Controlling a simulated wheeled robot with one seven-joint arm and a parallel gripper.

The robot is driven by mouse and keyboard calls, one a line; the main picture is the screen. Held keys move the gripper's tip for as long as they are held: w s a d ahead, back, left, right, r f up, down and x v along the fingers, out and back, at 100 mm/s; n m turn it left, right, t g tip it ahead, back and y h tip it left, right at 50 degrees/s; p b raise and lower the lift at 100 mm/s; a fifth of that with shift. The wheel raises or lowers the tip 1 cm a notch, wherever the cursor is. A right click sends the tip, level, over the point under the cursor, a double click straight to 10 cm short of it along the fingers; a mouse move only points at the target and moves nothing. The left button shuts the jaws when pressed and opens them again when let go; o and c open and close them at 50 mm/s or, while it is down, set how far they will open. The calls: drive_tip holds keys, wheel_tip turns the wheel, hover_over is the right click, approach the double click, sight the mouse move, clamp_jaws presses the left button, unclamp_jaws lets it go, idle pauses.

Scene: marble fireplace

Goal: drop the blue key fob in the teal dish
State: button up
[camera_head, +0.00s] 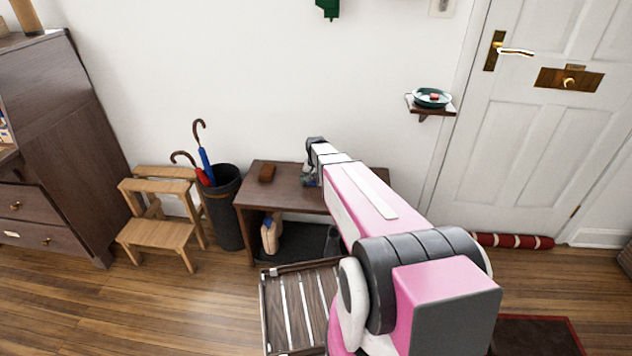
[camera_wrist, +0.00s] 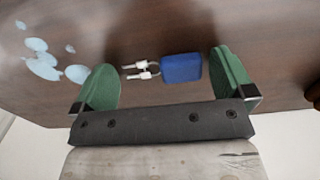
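The blue key fob (camera_wrist: 181,68), with two keys on a ring, lies on the dark wooden table (camera_head: 225,199) in the wrist view. My gripper (camera_wrist: 168,80) is open, with its green fingers on either side of the fob and keys. The fob sits nearer the right finger, and I cannot tell how high the fingers are above it. In the head view my arm hides the fob. The teal dish (camera_head: 432,98) stands on a small wall shelf (camera_head: 423,111) by the door, with something red and white in it.
A brown object (camera_head: 267,173) lies on the table's left part. Pale blue pieces (camera_wrist: 43,62) lie left of the gripper in the wrist view. An umbrella stand (camera_head: 226,215) and step stool (camera_head: 160,235) stand left of the table. A white door (camera_head: 550,130) is at the right.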

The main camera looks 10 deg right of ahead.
drive_tip(key=shift+r, duration=0.1)
wheel_tip(320, 180, up, 12)
drive_tip(key=shift+s, duration=0.15)
drive_tip(key=s+f+n, duration=0.1)
drive_tip(key=s, duration=0.6)
drive_tip(key=s+a+f+n, duration=0.1)
drive_tip(key=s, duration=0.6)
drive_tip(key=s+a+f+n, duration=0.1)
drive_tip(key=s, duration=0.6)
drive_tip(key=shift+s+f, duration=0.1)
drive_tip(key=shift+s, duration=0.15)
drive_tip(key=shift+c, duration=1.2)
drive_tip(key=shift+f+n, duration=0.1)
drive_tip(key=shift+n, duration=0.3)
drive_tip(key=c, duration=0.5)
drive_tip(key=n, duration=1.4)
approach(313, 181)
wheel_tip(313, 181, down, 4)
drive_tip(key=shift+r, duration=0.1)
drive_tip(key=shift+d+f, duration=0.2)
drive_tip(key=shift+f, duration=2.5)
